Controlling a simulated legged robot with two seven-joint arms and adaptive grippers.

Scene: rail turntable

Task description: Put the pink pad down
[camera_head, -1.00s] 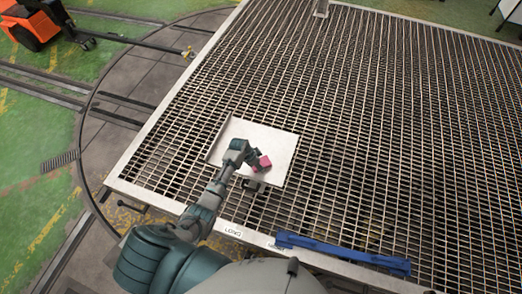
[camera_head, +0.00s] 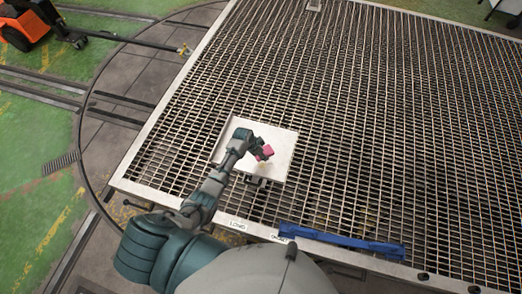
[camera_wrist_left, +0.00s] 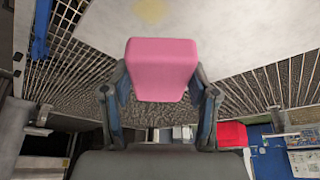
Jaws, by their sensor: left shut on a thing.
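The pink pad (camera_head: 265,152) is held between the fingers of my left gripper (camera_head: 258,150), above the pale square plate on the grating. In the left wrist view the pink pad (camera_wrist_left: 161,68) sits between the two fingers of my left gripper (camera_wrist_left: 160,95), which is shut on it. The pale plate (camera_head: 280,138) shows around and behind the gripper; a yellowish stain is on it. How far the pad is from the plate is hard to tell. My right gripper is not in view.
A large metal grating (camera_head: 370,110) spreads around the plate and is mostly clear. A blue bar (camera_head: 340,240) lies along its near edge, beside white labels (camera_head: 237,224). An orange vehicle (camera_head: 22,25) stands on the floor at the far left.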

